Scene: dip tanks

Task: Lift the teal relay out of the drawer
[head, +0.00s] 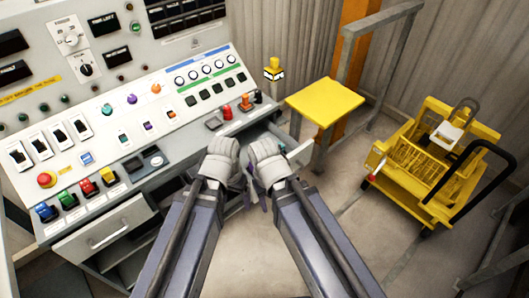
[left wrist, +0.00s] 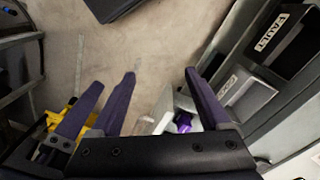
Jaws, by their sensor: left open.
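The teal relay does not show clearly in either view. A drawer (head: 300,154) stands pulled out from the console just behind my grippers, and its inside is mostly hidden by my arms. My left gripper (head: 241,183) is beside it, with its fingers small and partly covered. In the left wrist view its dark purple fingers (left wrist: 163,88) are spread, with nothing seen held between them. A small bright purple object (left wrist: 183,122) shows near the right finger, beside pale surfaces. My right gripper (head: 258,190) is close alongside; its jaw opening is unclear.
The console (head: 190,105) carries several switches and coloured knobs. Another drawer (head: 105,230) is at lower left. A yellow-topped stand (head: 325,101) is behind at right, and a yellow cart (head: 430,160) is farther right. Floor (head: 340,215) between is clear.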

